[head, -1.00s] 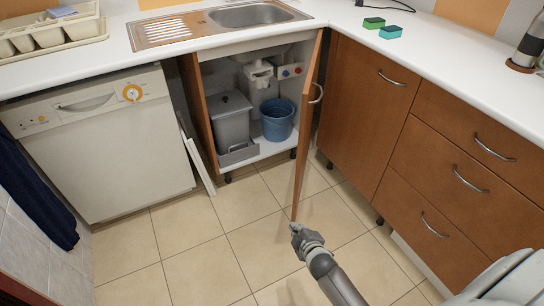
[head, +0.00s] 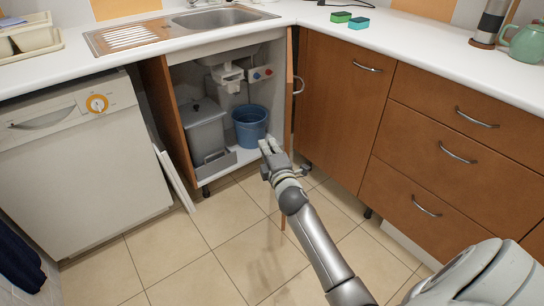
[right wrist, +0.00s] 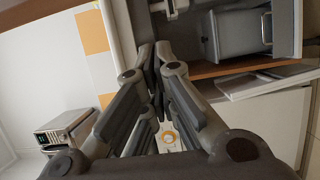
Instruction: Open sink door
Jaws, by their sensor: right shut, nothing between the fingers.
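The sink cabinet under the counter stands open. Its left brown door (head: 165,115) is swung out beside the dishwasher. Its right door (head: 289,75) is swung out and seen nearly edge-on, with a metal handle (head: 299,86) on its right face. My right gripper (head: 268,146) is shut and empty, in front of the cabinet opening and overlapping the right door's inner side; I cannot tell whether it touches. My arm hides part of that door's lower edge. The right wrist view shows the closed fingers (right wrist: 153,50) with a grey bin behind. My left gripper is not in view.
Inside the cabinet are a grey bin (head: 205,128) and a blue bucket (head: 250,127). A white dishwasher (head: 80,150) stands left, brown drawers (head: 450,155) right. A pale panel (head: 175,180) leans near the left door. The tiled floor (head: 160,245) is clear.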

